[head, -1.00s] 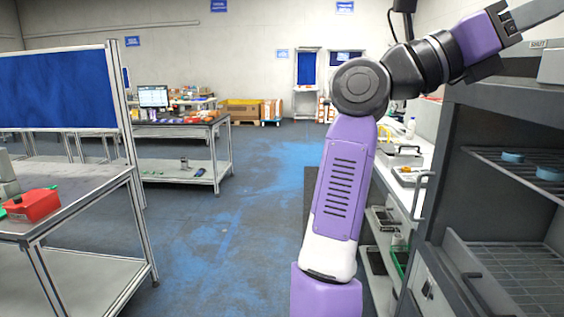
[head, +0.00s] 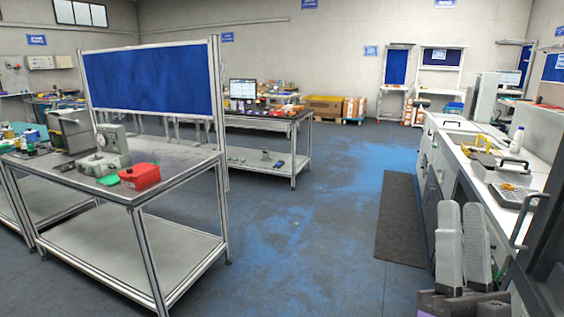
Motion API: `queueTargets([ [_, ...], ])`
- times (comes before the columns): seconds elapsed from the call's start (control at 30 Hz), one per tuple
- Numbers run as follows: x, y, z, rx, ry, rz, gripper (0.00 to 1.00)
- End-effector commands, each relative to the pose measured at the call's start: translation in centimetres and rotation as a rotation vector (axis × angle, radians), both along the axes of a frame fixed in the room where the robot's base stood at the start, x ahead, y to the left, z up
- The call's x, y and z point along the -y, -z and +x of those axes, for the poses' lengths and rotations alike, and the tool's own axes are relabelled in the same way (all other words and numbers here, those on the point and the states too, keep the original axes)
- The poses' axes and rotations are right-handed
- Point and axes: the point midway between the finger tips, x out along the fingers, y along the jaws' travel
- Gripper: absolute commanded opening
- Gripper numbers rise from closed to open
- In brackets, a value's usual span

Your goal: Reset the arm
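In the head view, my gripper (head: 464,245) appears low at the right edge of the floor area. Its two long light-grey fingers point up from a purple and grey base that is cut off by the bottom edge. The fingers stand close side by side, and I cannot tell how wide the gap between them is. Nothing shows held between them. The rest of my arm is out of view or hidden.
A white counter (head: 521,180) with a tray (head: 500,170) and a bottle (head: 517,140) runs along the right. A workbench (head: 150,197) with a red box (head: 140,176) stands left. A dark mat (head: 401,225) lies on the floor; the blue-grey aisle (head: 310,215) is clear.

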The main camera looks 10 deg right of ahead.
Motion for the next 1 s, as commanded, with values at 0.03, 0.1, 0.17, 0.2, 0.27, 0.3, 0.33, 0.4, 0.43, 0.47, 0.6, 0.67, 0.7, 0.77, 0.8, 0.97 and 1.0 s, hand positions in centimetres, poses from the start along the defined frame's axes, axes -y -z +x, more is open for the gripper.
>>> queueTargets([
  [0.03,-0.6,2.2,-0.4,-0.070,0.005,-0.025,0.35],
  [0.1,-1.4,5.0,-1.0,-0.162,0.010,-0.059,0.35],
  [0.17,-2.0,7.3,-1.6,-0.238,0.013,-0.087,0.35],
  [0.2,-2.4,8.8,-2.1,-0.289,0.015,-0.105,0.35],
  [0.27,-2.9,11.0,-3.0,-0.364,0.016,-0.131,0.35],
  [0.3,-3.3,12.5,-3.7,-0.414,0.017,-0.148,0.35],
  [0.33,-3.5,13.6,-4.3,-0.451,0.018,-0.160,0.35],
  [0.4,-4.1,16.0,-5.7,-0.536,0.016,-0.186,0.35],
  [0.43,-4.3,17.0,-6.3,-0.571,0.014,-0.196,0.35],
  [0.47,-4.6,18.0,-7.0,-0.606,0.013,-0.206,0.35],
  [0.6,-5.5,22.2,-10.6,-0.769,0.002,-0.247,0.35],
  [0.67,-5.8,23.8,-12.3,-0.837,-0.003,-0.261,0.35],
  [0.7,-6.0,24.7,-13.5,-0.880,-0.007,-0.269,0.35],
  [0.77,-6.3,26.1,-15.3,-0.945,-0.016,-0.278,0.35],
  [0.8,-6.5,27.0,-16.6,-0.987,-0.022,-0.282,0.35],
  [0.97,-7.1,29.5,-21.5,-1.133,-0.047,-0.285,0.35],
  [1.0,-7.2,30.0,-22.6,-1.164,-0.053,-0.281,0.35],
])
